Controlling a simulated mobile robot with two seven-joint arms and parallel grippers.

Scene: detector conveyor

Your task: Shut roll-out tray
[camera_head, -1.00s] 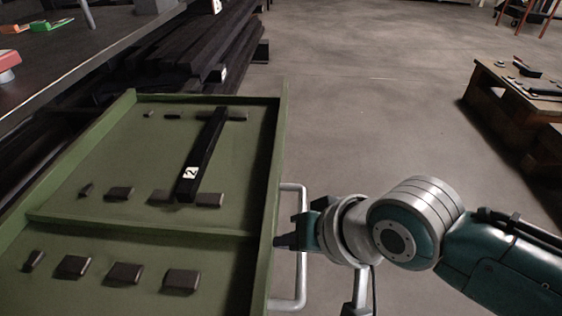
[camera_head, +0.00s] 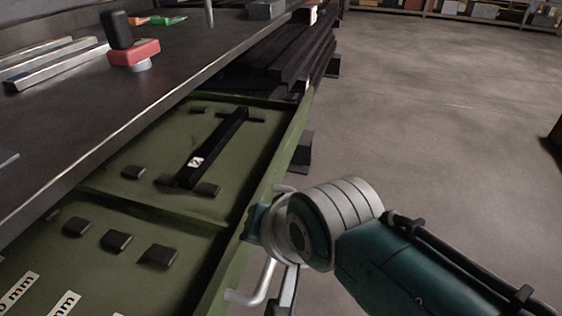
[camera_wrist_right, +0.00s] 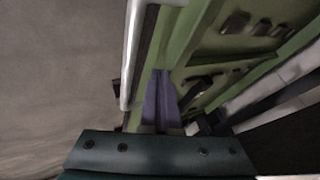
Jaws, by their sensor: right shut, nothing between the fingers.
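The green roll-out tray (camera_head: 214,213) is partly out from under the workbench. The bench top covers its left part in the head view. Its silver bar handle (camera_head: 262,284) is on the outer face of the right-hand wall. My right gripper (camera_wrist_right: 162,98) is shut and empty, its fingers against or very close to the tray's green wall. The handle (camera_wrist_right: 133,50) runs beside the fingers, not between them. In the head view my wrist hides most of the gripper and part of the handle. My left gripper is out of view.
The dark workbench top (camera_head: 150,104) carries a red-and-black tool (camera_head: 131,50) and metal bars. A labelled black bar (camera_head: 212,146) and several dark blocks lie in the tray. Stacked dark beams (camera_head: 285,55) lie behind. The floor to the right is clear.

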